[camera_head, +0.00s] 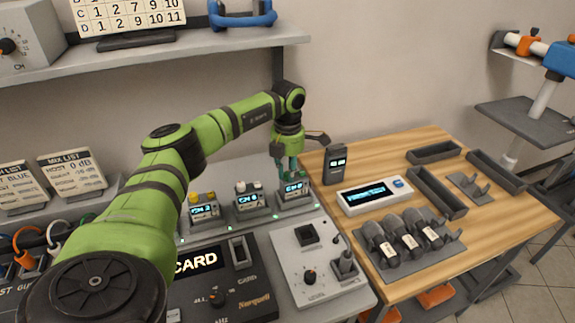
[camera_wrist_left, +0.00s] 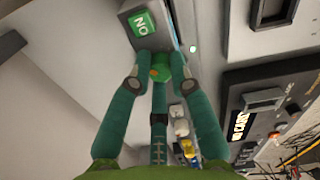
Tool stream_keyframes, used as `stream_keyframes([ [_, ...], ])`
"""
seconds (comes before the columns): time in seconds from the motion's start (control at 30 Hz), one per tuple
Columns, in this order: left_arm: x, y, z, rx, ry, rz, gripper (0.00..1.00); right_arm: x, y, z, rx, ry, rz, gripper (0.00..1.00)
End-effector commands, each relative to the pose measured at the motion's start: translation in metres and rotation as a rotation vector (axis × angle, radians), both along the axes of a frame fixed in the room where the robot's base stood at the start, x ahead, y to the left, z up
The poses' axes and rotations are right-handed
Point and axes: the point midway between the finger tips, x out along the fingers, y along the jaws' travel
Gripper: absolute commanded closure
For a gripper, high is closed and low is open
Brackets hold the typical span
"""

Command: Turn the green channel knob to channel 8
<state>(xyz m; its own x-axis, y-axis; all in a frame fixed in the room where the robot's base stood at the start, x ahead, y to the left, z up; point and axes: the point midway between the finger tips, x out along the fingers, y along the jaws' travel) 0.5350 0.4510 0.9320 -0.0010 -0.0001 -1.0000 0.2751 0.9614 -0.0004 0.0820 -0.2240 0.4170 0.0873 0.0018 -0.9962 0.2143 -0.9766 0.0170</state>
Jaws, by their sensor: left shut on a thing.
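The green channel knob (camera_wrist_left: 160,68) shows in the left wrist view between the fingertips of my left gripper (camera_wrist_left: 157,78), which is shut on it. In the head view my left gripper (camera_head: 289,170) reaches down onto the top of the rightmost small channel box (camera_head: 293,190); its fingers largely hide the knob there. That box has a lit display starting with CH; its digit is too small to read surely. In the left wrist view a green ON label (camera_wrist_left: 143,24) shows on the box. My right gripper is not in view.
A box with a white knob (camera_head: 247,200) and one with a yellow knob (camera_head: 203,210) stand to the left. A black card panel (camera_head: 215,285) and a grey switch panel (camera_head: 318,273) lie in front. A wooden table (camera_head: 400,145) with microphones (camera_head: 409,242) is at right.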

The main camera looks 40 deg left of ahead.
Motion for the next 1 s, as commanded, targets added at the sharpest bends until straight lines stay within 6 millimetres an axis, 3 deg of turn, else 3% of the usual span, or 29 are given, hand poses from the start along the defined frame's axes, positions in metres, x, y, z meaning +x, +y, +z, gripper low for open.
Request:
stream_keyframes([
  [0.43,0.0,0.0,0.0,0.0,-0.002,0.087,1.0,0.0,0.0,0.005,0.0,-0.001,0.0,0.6],
  [0.47,0.0,0.0,0.0,0.0,-0.002,0.087,0.68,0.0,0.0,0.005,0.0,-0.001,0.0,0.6],
  [0.83,0.0,0.0,0.002,0.0,-0.002,0.086,0.68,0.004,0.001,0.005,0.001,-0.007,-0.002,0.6],
  [1.0,0.001,0.001,0.022,-0.001,-0.006,0.086,0.68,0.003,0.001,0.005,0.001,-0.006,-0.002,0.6],
])
